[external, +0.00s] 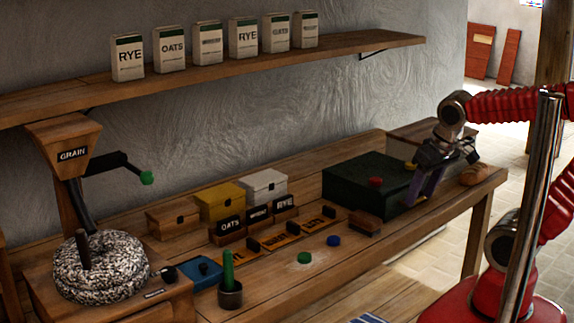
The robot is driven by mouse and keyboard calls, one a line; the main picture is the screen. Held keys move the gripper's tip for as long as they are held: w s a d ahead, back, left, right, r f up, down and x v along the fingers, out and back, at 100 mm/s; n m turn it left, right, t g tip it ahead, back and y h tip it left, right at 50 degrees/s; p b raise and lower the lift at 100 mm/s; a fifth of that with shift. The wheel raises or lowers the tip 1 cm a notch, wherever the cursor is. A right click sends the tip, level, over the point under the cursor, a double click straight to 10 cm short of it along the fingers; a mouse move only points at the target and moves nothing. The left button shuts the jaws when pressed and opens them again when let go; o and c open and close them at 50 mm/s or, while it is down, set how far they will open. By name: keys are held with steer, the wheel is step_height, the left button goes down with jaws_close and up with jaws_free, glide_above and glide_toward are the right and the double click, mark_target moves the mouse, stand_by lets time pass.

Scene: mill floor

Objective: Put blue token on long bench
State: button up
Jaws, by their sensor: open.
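The blue token (333,240) is a small round disc lying flat on the wooden top of the long bench (437,212), between a green token (304,257) and a brown block-like brush (365,227). My gripper (426,188) is at the right part of the bench, beside the right end of a dark green box (345,190). It points downward, is open, and is well to the right of the blue token. Whether anything sits between its fingers is hard to tell. A red token or knob (375,181) sits on the dark green box.
Labelled small boxes (226,229) and orange cards (280,240) lie left of the tokens. Yellow (220,202) and white (264,185) boxes stand behind. A bread-like loaf (473,175) is at the right end. A grain mill (100,268) stands left. A shelf (230,62) hangs above.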

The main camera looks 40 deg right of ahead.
steer(key=shift+r+n+t+y, duration=0.4)
steer(key=shift+r+n+t, duration=0.3)
steer(key=shift+r, duration=0.9)
